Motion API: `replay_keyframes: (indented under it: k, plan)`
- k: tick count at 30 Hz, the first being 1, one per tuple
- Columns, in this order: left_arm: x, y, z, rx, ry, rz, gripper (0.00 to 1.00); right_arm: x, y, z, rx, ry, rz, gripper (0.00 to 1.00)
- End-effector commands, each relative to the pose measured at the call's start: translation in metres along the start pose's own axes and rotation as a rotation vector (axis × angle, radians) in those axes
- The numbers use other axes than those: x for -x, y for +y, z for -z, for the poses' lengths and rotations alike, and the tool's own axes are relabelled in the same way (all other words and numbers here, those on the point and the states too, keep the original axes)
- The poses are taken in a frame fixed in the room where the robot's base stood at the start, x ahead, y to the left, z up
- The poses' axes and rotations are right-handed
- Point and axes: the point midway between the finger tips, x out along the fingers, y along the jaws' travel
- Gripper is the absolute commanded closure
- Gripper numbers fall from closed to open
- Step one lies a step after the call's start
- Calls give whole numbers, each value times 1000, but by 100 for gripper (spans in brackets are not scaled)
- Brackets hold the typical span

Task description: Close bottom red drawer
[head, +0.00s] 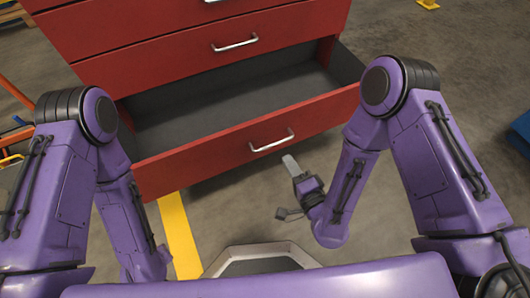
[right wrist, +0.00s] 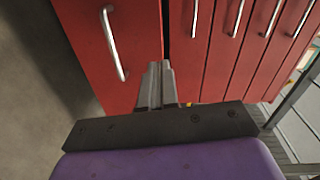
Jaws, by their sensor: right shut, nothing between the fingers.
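The bottom red drawer (head: 245,150) is pulled out of the red cabinet in the head view. Its grey inside is empty where I can see it. Its silver handle (head: 272,141) is on the front panel. My right gripper (head: 291,165) is just in front of that panel, a little below and right of the handle. It is shut and empty. In the right wrist view its fingers (right wrist: 156,85) point at the red drawer front (right wrist: 105,45); I cannot tell whether they touch. My left arm hangs at the left, with its gripper hidden.
Closed red drawers (head: 185,40) with silver handles stand above the open one. A yellow stripe (head: 178,235) runs along the floor below the drawer. A blue object (head: 519,133) lies at the right edge. The floor right of the cabinet is mostly clear.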

Motion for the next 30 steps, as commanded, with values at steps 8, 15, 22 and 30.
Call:
replay_keyframes:
  k: [8, 15, 22, 30]
  plan:
    - [-32, 3, -13, 1, 0, 0, 47, -16, 15, -9, -122, -1, 90, 100]
    - [-35, 3, -15, 1, -1, 0, 47, -62, 11, -8, -120, 1, 88, 100]
    - [-44, 4, -19, 2, -3, 0, 47, -111, 8, -9, -120, -1, 86, 100]
    - [-52, 5, -24, 3, -5, -1, 47, -146, 5, -9, -120, -2, 84, 100]
